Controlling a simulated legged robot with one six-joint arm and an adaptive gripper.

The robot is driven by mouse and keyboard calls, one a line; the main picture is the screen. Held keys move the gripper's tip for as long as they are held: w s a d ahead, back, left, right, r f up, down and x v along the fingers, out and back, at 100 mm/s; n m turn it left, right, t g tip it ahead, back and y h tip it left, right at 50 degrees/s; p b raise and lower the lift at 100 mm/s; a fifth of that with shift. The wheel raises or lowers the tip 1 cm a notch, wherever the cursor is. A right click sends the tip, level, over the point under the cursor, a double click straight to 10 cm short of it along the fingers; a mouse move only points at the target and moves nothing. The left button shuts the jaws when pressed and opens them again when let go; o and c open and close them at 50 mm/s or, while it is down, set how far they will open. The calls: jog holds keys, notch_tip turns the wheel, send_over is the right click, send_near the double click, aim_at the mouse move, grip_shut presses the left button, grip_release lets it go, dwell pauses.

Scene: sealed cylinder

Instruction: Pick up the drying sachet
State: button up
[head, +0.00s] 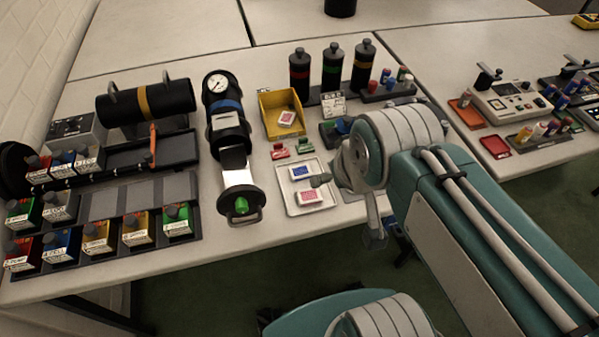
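Several small flat sachets or cards show in the head view, and I cannot read which is the drying sachet. A white sachet with a pink-red print (287,118) lies in the yellow bin (268,128). A blue-printed one (301,171) and a pink-printed one (308,197) lie on a pale flat tray (293,208) in front of the bin. My gripper is largely masked by my folded teal arm, just right of the tray. Its fingers cannot be made out clearly, and nothing is visibly held.
Left are a black cylinder (148,103) and racks of labelled boxes (120,232). Three black bottles (331,70) stand behind. Bare table lies between the cylinder and tray.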

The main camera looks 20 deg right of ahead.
jog(key=shift+d, duration=0.3)
jog(key=g, duration=0.2)
send_over(301, 171)
jog(key=s, duration=0.4)
notch_tip(301, 171, down, 17)
jog(key=shift+x, duration=5.7)
jog(key=shift+w, duration=0.15)
jog(key=c, duration=0.7)
